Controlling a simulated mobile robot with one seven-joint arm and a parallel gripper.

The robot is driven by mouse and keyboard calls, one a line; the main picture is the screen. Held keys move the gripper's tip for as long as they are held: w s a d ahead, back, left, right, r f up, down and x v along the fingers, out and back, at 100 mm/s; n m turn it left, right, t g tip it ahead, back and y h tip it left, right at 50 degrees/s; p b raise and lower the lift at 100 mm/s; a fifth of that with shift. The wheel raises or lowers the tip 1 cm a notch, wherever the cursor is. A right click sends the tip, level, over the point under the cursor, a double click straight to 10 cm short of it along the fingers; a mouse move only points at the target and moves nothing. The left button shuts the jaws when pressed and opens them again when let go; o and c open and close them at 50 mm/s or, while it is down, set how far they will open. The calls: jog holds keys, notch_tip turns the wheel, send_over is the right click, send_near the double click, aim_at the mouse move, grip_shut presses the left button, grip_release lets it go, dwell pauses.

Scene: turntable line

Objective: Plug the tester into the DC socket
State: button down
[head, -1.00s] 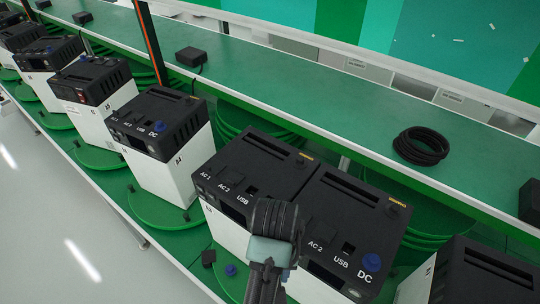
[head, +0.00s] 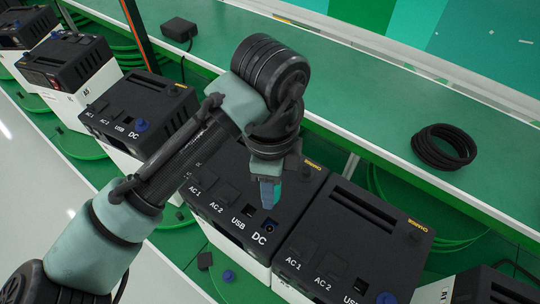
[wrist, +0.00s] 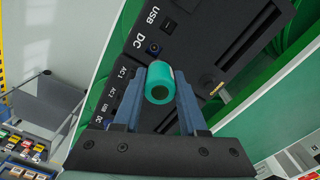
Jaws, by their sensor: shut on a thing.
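My gripper (head: 267,188) is shut on the tester, a short teal cylinder (wrist: 160,84). The wrist view shows the tester between the two blue-grey fingers, its round hollow end facing the camera. In the head view my gripper is above the front part of a black-topped power unit (head: 228,208). This unit's DC socket (head: 268,225) is uncovered, just below the fingertips in the picture. The socket also shows in the wrist view (wrist: 153,49), just above the tester. They look apart; the tester's far end is hidden.
A neighbouring unit (head: 340,240) stands close on the right, a blue cap (head: 386,298) on its DC socket. A loose blue cap (head: 228,276) and a small black block (head: 205,261) lie below in front. A black cable coil (head: 443,147) rests on the green shelf (head: 350,110).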

jog(key=shift+s+r, duration=0.1)
jog(key=shift+s, duration=0.75)
jog(key=f+b, duration=0.3)
jog(key=shift+w+f, duration=0.15)
jog(key=shift+w, duration=0.15)
jog(key=shift+s+f+b, duration=0.1)
jog(key=shift+f+b, duration=1.5)
jog(key=shift+f, duration=0.45)
jog(key=shift+s+r, duration=0.1)
jog(key=shift+a, duration=0.1)
jog(key=shift+f+b, duration=0.95)
jog(key=shift+f, duration=0.45)
